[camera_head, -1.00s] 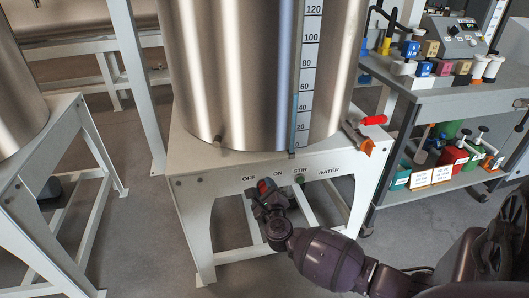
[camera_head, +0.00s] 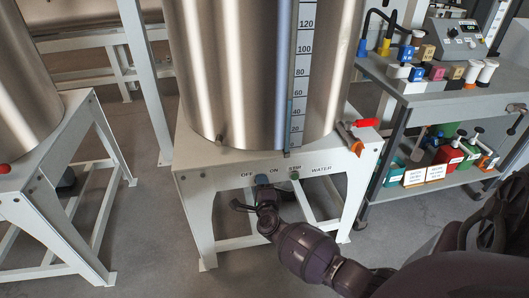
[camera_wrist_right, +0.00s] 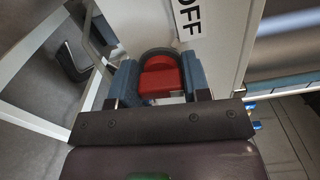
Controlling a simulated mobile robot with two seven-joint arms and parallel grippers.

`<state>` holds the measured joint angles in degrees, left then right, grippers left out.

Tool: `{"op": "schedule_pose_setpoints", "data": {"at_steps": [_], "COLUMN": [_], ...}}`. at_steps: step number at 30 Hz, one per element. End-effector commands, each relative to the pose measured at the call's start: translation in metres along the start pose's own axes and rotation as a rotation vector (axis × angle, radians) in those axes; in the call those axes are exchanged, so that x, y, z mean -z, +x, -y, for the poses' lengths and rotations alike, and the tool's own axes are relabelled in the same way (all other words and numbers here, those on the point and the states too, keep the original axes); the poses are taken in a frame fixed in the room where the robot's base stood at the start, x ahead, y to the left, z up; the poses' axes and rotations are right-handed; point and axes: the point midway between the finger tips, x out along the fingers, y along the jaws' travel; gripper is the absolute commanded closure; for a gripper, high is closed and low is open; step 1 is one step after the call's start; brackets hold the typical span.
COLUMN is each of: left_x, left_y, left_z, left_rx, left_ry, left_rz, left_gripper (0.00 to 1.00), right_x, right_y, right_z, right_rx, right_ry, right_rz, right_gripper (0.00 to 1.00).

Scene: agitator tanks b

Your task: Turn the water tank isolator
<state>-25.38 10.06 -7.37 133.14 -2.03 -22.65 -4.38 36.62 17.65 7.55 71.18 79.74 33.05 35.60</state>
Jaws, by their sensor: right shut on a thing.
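The isolator knob is red with a dark round surround (camera_wrist_right: 160,75) and shows between my right gripper's blue fingers (camera_wrist_right: 160,85) in the right wrist view, beside the OFF label (camera_wrist_right: 187,20). My right gripper (camera_head: 262,181) is shut on the knob, at the front panel of the white stand (camera_head: 330,185), between the OFF and ON labels. In the head view the gripper hides the knob. The steel water tank (camera_head: 235,75) stands on that stand and carries a level scale. My left gripper is not in view.
A green button (camera_head: 294,176) sits under STIR, close to the right of my gripper. A red-handled valve lever (camera_head: 366,123) juts out at the stand's right corner. A grey cart (camera_head: 440,98) with bottles stands at right. Another stand (camera_head: 60,150) is at left.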

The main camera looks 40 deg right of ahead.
Motion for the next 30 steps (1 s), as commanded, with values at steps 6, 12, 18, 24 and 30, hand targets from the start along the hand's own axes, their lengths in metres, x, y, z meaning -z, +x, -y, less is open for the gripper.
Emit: {"op": "schedule_pose_setpoints", "data": {"at_steps": [6,12,18,24,30], "left_x": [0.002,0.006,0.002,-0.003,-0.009], "left_y": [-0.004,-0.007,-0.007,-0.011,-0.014], "left_z": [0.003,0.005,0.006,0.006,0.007], "left_rx": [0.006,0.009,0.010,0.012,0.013], "left_ry": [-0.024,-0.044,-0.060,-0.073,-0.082], "left_rz": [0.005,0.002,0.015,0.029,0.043], "left_gripper": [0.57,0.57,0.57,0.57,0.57], "right_x": [-0.002,-0.001,-0.001,0.000,0.001], "right_y": [0.001,0.001,0.001,0.000,0.000], "right_z": [0.003,0.001,0.000,-0.002,-0.004], "right_rx": [0.002,0.002,0.002,0.001,0.000], "right_ry": [-0.201,-0.392,-0.572,-0.724,-0.831], "right_rz": [0.000,-0.001,-0.001,-0.001,0.000], "right_gripper": [0.80,0.80,0.80,0.80,0.80]}}
